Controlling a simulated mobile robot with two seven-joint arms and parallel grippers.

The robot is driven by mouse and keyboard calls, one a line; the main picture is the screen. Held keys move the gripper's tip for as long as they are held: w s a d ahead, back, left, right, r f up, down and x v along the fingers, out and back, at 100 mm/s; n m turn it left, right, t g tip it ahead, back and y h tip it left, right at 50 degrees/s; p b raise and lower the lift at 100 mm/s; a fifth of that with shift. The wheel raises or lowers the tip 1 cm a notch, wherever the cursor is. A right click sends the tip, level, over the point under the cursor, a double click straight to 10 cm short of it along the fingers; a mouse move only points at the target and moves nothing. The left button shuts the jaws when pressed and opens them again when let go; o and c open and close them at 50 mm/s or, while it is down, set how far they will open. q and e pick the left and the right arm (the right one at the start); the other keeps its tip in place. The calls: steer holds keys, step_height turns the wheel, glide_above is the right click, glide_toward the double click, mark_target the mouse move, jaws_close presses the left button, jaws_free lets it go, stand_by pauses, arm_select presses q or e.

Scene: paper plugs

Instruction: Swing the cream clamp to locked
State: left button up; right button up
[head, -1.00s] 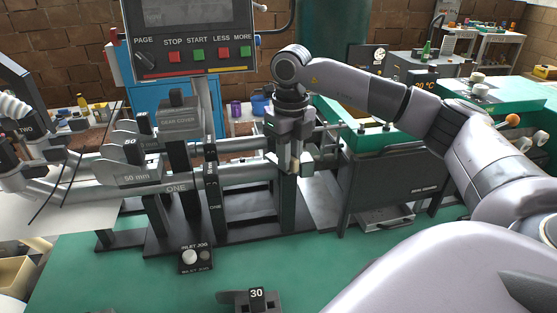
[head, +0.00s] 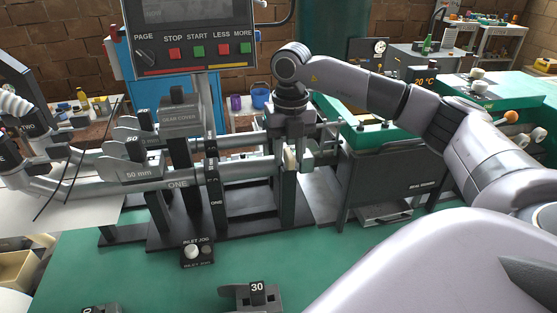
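The cream clamp (head: 291,159) is a small cream piece at the top of a dark green post, right of the roller frame in the head view. My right gripper (head: 293,157) points down over it from above. The cream piece shows between its dark fingers. I cannot tell whether the fingers press on it, and the gripper hides part of the clamp and its pivot. The clamp's lock position cannot be read. My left gripper cannot be made out in this view.
Rollers marked ONE (head: 178,184) and 50 mm blocks (head: 145,171) stand left of the post. A control panel (head: 195,40) hangs above. A dark grey machine box (head: 390,178) stands to the right. The green bench (head: 120,270) is mostly clear in front, with a block marked 30 (head: 256,293).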

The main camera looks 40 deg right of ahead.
mark_target(289, 153)
stand_by(0.4)
steer(key=shift+r+p, duration=0.7)
steer(key=shift+r, duration=2.8)
